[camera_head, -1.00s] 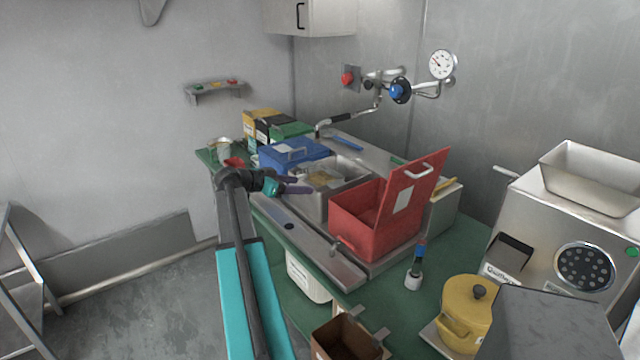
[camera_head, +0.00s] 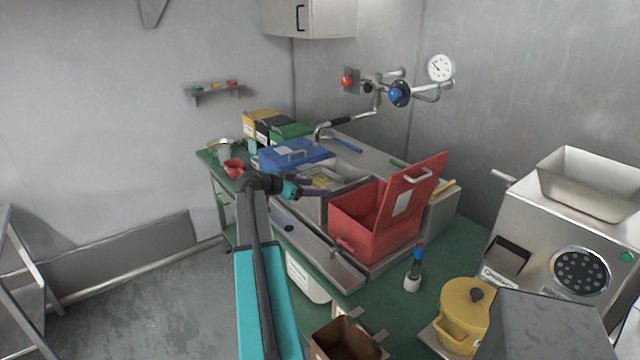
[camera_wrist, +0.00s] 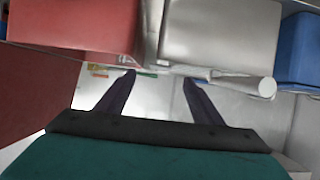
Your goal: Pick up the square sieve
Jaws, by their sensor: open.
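A tan, squarish thing (camera_head: 324,177), perhaps the square sieve, shows in the open steel basin (camera_head: 345,187) between the blue and red boxes. It is small and partly hidden, so I cannot be sure what it is. My gripper (camera_head: 318,188) is at the near left edge of the basin, its dark purple fingers pointing right, over or in front of it. In the wrist view my gripper (camera_wrist: 158,73) is open, with nothing between its fingers. The steel wall of a container (camera_wrist: 220,38) shows beyond the fingertips; no sieve can be made out there.
A red box (camera_head: 370,222) with a raised lid stands right of the basin. A blue lidded box (camera_head: 292,155) stands left of it. A tap (camera_head: 330,126) rises behind. A red cup (camera_head: 233,168) sits at the counter's left end; a yellow pot (camera_head: 463,310) stands front right.

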